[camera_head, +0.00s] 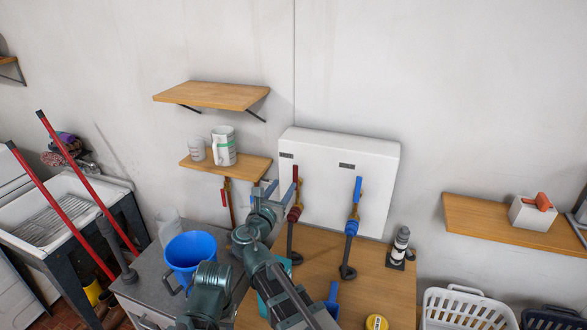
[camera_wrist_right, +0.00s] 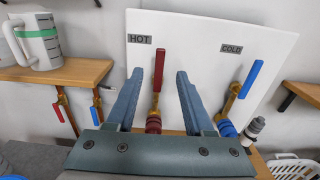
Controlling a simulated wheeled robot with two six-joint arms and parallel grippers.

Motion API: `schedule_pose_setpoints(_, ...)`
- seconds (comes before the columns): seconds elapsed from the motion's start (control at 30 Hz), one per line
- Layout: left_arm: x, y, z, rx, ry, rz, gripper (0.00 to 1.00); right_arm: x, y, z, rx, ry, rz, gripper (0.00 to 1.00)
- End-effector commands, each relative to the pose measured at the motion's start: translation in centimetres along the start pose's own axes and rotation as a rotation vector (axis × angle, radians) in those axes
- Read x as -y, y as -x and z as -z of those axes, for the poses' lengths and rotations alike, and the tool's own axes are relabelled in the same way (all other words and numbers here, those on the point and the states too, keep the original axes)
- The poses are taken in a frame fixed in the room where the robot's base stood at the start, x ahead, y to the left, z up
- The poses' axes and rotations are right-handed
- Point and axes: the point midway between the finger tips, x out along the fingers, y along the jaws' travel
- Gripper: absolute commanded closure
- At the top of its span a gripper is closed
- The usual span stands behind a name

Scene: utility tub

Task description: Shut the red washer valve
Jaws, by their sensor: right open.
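The red washer valve has an upright red lever (camera_head: 295,180) above a brass and red body, in front of the white wall box. In the right wrist view the lever (camera_wrist_right: 161,68) stands below the HOT label (camera_wrist_right: 139,39). My right gripper (camera_head: 271,188) is open, just left of the lever in the head view. In the right wrist view its two fingers (camera_wrist_right: 160,76) appear on either side of the lever, with gaps on both sides. I cannot tell how far the fingertips are from it in depth. My left gripper is not in view.
A blue-levered valve (camera_head: 357,190) stands to the right, under the COLD label (camera_wrist_right: 231,48). Another red lever (camera_wrist_right: 58,113) and blue lever (camera_wrist_right: 95,116) hang below the small shelf (camera_head: 247,166).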

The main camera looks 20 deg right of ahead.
Motion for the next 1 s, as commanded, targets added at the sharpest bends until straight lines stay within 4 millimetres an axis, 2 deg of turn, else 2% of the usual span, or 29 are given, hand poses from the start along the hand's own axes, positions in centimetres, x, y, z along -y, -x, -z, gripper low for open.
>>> schedule_pose_setpoints(0.03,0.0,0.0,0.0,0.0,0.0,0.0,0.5,-0.1,-1.4,0.0,0.0,-0.001,0.004,0.47)
schedule_pose_setpoints(0.2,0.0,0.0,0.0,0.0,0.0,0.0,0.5,-0.2,-5.0,0.0,-0.001,-0.002,0.004,0.47)
schedule_pose_setpoints(0.5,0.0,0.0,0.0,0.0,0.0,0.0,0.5,-0.1,-9.8,0.0,-0.001,-0.002,0.002,0.47)
schedule_pose_setpoints(0.7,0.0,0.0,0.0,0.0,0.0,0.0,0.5,0.0,-11.2,0.0,-0.001,-0.003,0.002,0.47)
schedule_pose_setpoints(1.0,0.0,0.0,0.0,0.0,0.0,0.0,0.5,0.0,-11.4,0.0,-0.001,-0.003,0.001,0.47)
